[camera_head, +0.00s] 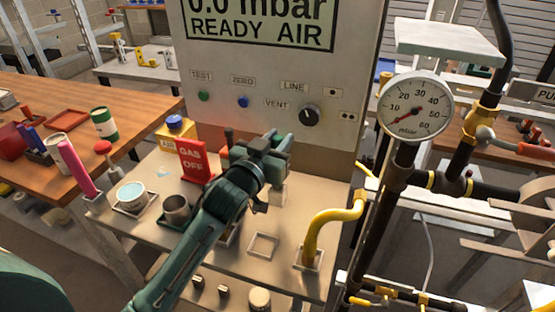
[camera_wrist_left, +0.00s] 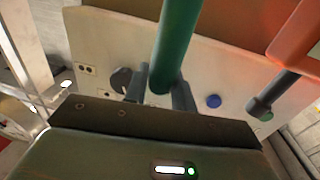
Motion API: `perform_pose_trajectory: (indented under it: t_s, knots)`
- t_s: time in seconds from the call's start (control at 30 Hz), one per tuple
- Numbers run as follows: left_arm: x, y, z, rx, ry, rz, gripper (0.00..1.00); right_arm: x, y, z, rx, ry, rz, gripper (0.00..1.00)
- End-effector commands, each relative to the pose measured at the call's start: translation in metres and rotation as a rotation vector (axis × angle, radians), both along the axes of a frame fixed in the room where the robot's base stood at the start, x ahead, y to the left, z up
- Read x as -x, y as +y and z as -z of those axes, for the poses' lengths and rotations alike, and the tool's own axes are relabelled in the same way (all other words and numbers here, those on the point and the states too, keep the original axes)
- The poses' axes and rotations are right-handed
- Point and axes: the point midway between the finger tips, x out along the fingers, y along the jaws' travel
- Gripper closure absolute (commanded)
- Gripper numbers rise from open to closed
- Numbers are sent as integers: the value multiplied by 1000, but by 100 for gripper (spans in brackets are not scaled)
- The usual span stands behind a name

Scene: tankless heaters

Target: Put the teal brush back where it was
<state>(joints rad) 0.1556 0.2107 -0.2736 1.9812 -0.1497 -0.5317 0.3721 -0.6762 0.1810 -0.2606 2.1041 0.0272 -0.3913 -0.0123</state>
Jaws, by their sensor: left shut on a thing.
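My left gripper (camera_head: 276,146) is above the metal shelf, in front of the grey panel. In the left wrist view its two dark fingers (camera_wrist_left: 162,88) are shut on the teal brush (camera_wrist_left: 178,40), a plain teal cylinder there. In the head view the gripper and arm mostly hide the brush, so I cannot tell its bristles. An empty square holder (camera_head: 263,234) sits on the shelf, below and in front of the gripper. My right gripper is not in view.
A yellow pipe (camera_head: 313,228) stands in a square holder at right. A grey cup (camera_head: 177,209), a pale-blue-topped cup (camera_head: 131,194) and a red GAS OFF sign (camera_head: 193,161) are at left. A pressure gauge (camera_head: 416,106) and dark pipes flank the right side.

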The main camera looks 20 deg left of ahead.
Motion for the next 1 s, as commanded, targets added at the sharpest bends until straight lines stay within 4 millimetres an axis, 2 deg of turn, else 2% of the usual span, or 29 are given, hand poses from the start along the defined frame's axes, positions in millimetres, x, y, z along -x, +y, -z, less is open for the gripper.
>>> perform_pose_trajectory:
  t_s: [0.4,0.8,0.83,1.0]
  knots:
    - [0,0,45,0,-1,-1,97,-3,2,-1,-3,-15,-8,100]
    - [0,0,50,1,-1,-1,97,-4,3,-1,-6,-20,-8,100]
    - [0,0,49,1,-1,-1,72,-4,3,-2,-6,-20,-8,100]
    - [0,0,49,1,-1,-1,58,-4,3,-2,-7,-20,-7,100]
